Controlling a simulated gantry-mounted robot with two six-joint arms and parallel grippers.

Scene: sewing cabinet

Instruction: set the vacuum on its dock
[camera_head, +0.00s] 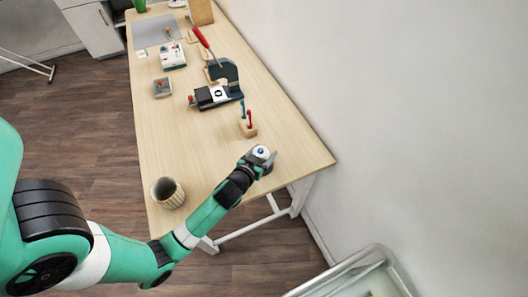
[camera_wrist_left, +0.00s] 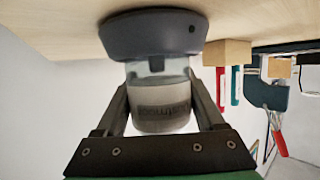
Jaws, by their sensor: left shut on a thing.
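The vacuum (camera_head: 261,152) is a small white cylinder near the table's right front corner. In the left wrist view, where the table is at the top, it shows a grey-white body (camera_wrist_left: 160,115) with lettering and a clear section. My left gripper (camera_head: 256,161) is shut on it, one finger on each side. A dark grey round base (camera_wrist_left: 152,35), apparently the dock, lies against the tabletop at the vacuum's clear end. The two look in line and touching, but I cannot tell whether the vacuum is fully seated. My right gripper is not in view.
A wooden block with red and teal tools (camera_head: 249,129) stands just behind the vacuum. A ribbed cup (camera_head: 167,193) stands at the table's front left. A dark press with a red handle (camera_head: 217,90) is further back. The table (camera_head: 205,150) is clear between them.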

